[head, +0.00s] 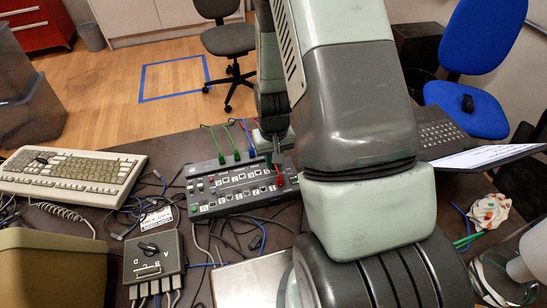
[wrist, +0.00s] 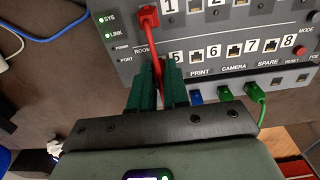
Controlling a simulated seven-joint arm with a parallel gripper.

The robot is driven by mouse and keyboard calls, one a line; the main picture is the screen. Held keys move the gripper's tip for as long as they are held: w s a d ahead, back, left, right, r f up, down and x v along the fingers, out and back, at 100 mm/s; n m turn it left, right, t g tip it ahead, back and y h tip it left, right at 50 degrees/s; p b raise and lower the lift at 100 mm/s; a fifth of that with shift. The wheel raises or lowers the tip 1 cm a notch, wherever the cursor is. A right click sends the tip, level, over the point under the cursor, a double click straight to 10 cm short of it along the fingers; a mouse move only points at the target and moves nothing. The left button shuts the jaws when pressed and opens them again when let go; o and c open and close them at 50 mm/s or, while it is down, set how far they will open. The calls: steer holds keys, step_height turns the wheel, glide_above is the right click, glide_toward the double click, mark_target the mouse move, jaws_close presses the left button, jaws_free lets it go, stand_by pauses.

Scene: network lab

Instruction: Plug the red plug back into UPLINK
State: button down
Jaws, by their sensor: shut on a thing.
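The red plug (wrist: 147,15) shows in the wrist view at the panel's edge left of label 1. Its red cable runs from it down between the green fingers. My gripper (wrist: 160,82) is shut on this red cable, over the panel near the 5 label. In the head view, my gripper (head: 271,150) is above the right part of the grey port box (head: 205,209), with red (head: 280,180) just below it. I cannot read an UPLINK label in either view. I cannot tell whether the plug is seated in a socket or only rests over the panel.
Blue (wrist: 195,96) and green (wrist: 255,92) plugs sit along the box's near edge in the wrist view. A keyboard (head: 70,171) and a grey switch box (head: 153,261) stand left. Loose dark cables lie in front. A laptop (head: 485,157) is at right.

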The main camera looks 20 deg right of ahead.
steer(key=shift+f, duration=0.1)
steer(key=c, duration=1)
jaws_free()
steer(key=shift+c, duration=0.2)
step_height(320, 180, up, 11)
steer(key=shift+f, duration=0.15)
steer(key=s+a+r+t, duration=0.1)
steer(key=s+r, duration=0.2)
steer(key=r, duration=0.6)
steer(key=s+a+r+t, duration=0.1)
steer(key=s+r+t, duration=0.1)
steer(key=r, duration=0.7)
steer(key=s+r+t, duration=0.2)
steer(key=s+r, duration=0.8)
steer(key=s, duration=0.2)
steer(key=shift+s+a+t, duration=0.3)
steer(key=shift+s, duration=0.05)
